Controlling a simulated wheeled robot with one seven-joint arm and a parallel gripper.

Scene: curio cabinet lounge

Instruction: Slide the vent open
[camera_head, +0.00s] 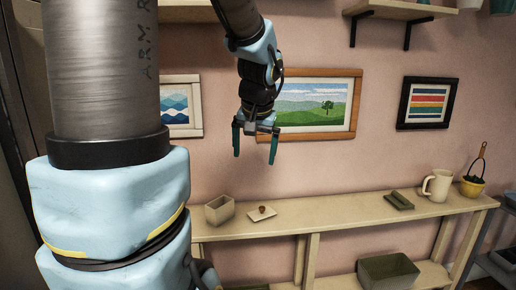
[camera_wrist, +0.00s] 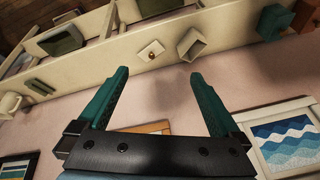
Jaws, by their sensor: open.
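I cannot make out a vent in either view. My gripper (camera_head: 255,152) hangs in the air in front of the pink wall, above the long shelf, with its two green fingers spread and pointing down. In the wrist view my gripper (camera_wrist: 159,74) is open with nothing between the fingers. A small white plate with a brown knob (camera_head: 262,213) lies on the shelf top, below my gripper and apart from it. The plate also shows in the wrist view (camera_wrist: 152,53), beyond the fingertips.
The pale shelf (camera_head: 340,215) bears an open beige box (camera_head: 219,209), a green tray (camera_head: 400,200), a cream mug (camera_head: 437,185) and a yellow bowl (camera_head: 472,188) with a dark tool. A green bin (camera_head: 388,271) stands below. Framed pictures hang behind my gripper.

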